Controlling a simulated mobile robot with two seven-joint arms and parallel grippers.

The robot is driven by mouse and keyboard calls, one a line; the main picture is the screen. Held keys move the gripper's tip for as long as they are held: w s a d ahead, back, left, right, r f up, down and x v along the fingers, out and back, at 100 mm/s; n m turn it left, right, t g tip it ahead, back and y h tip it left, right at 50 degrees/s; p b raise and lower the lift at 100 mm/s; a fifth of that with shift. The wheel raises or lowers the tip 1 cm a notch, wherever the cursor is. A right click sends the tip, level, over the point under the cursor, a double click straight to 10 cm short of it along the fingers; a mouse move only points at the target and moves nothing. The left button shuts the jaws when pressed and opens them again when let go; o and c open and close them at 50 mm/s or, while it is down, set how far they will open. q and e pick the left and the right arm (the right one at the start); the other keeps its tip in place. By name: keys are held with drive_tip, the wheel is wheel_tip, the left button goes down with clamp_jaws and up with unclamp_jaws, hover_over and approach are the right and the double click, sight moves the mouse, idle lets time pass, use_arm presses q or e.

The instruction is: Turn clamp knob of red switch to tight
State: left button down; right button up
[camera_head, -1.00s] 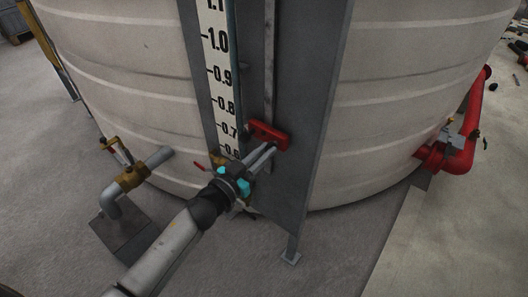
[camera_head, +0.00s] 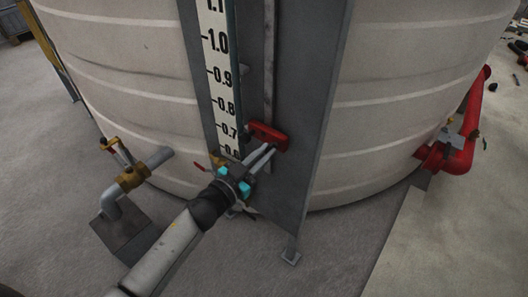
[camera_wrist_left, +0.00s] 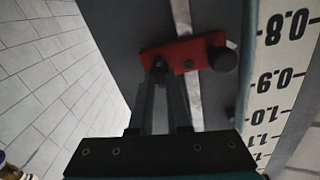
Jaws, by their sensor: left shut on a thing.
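The red switch (camera_head: 268,136) sits on a vertical rail on the grey panel, right of the level scale, in the head view. It shows larger in the left wrist view (camera_wrist_left: 196,51). A dark round knob (camera_wrist_left: 224,60) stands out at its end nearer the scale. My left gripper (camera_head: 270,149) reaches the switch's other end from the front and below. In the left wrist view its fingertips (camera_wrist_left: 160,66) are close together on a small dark part there, seemingly the clamp knob, mostly hidden between them. My right gripper is not in view.
The numbered scale (camera_head: 221,75) runs beside the rail, in front of the large pale tank (camera_head: 120,80). A brass valve with pipe (camera_head: 130,178) stands at left. Red pipework (camera_head: 465,145) is at right. The floor in front is largely clear.

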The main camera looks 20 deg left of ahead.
use_arm(q)
drive_tip(key=m, duration=1.6)
drive_tip(key=shift+d+f+b, duration=0.15)
drive_tip(key=shift+f+b, duration=0.05)
drive_tip(key=shift+b, duration=0.1)
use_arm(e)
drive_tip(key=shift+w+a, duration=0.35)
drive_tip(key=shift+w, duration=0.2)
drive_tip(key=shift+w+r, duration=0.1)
